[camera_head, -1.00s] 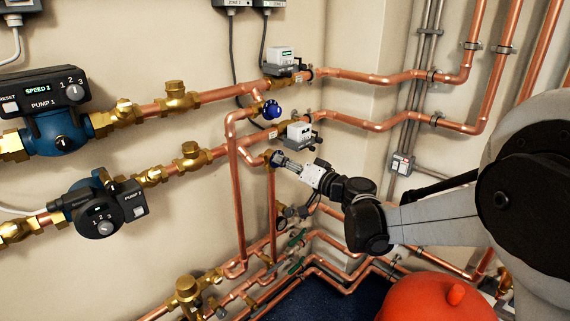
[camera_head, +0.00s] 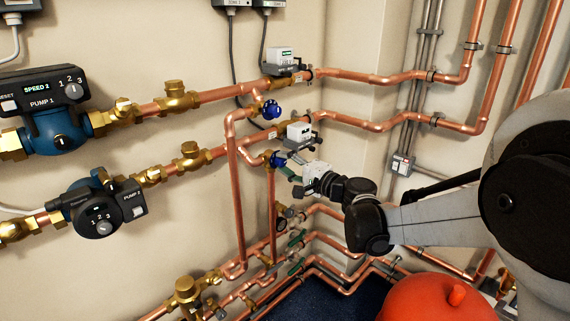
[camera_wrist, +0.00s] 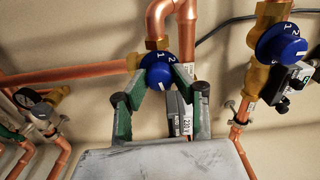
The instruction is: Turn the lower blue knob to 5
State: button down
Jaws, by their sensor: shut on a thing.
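The lower blue knob (camera_head: 276,159) sits on a brass valve at the end of a copper pipe, with my gripper (camera_head: 287,164) at it from the right. In the wrist view, my gripper's green-padded fingers (camera_wrist: 160,82) are shut on the lower blue knob (camera_wrist: 158,71), one on each side. The marks 1 and 2 show on the knob's rim; its other numbers are hidden or too small to read. The upper blue knob (camera_head: 271,110) is above, apart from my gripper. It also shows at the right of the wrist view (camera_wrist: 283,47).
A white actuator box (camera_head: 299,132) stands close above my gripper. Vertical copper pipes (camera_head: 238,190) run just left of the lower knob. Pump 1 (camera_head: 58,135) and pump 2 (camera_head: 100,208) are on the left. A red rounded vessel (camera_head: 430,300) is below my arm.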

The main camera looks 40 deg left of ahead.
jog(key=shift+m, duration=0.5)
jog(key=c, duration=1.4)
grip_release()
jog(key=shift+d, duration=0.1)
jog(key=d, duration=0.4)
jog(key=s+d, duration=0.1)
jog(key=d, duration=0.6)
jog(key=shift+s+d, duration=0.3)
jog(key=shift+d, duration=0.1)
